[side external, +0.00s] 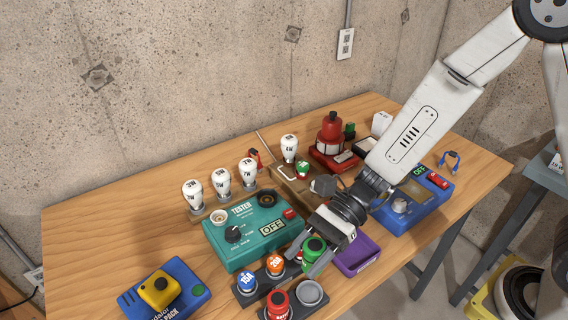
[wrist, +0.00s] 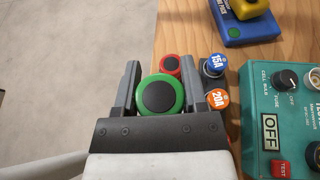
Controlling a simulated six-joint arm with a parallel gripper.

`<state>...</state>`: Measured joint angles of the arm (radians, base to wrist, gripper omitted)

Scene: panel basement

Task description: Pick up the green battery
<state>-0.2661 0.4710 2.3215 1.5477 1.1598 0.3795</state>
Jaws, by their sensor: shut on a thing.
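The green battery (side external: 314,246) has a dark round top and sits between the fingers of my gripper (side external: 318,258), which is shut on it. In the wrist view the green battery (wrist: 148,108) fills the space between the two grey fingers of my gripper (wrist: 160,85). I cannot tell how far its bottom is from the surface below. A red battery (side external: 278,302) stands in a dark holder at the front edge, and its red rim also shows in the wrist view (wrist: 169,60). A grey cup (side external: 309,292) beside it looks empty.
The blue 15A fuse (side external: 246,281) and orange 20A fuse (side external: 275,265) stand close to my gripper. The teal tester (side external: 246,250) lies behind them. A purple box (side external: 358,254) is just right. Bare tabletop (side external: 110,220) lies at the left.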

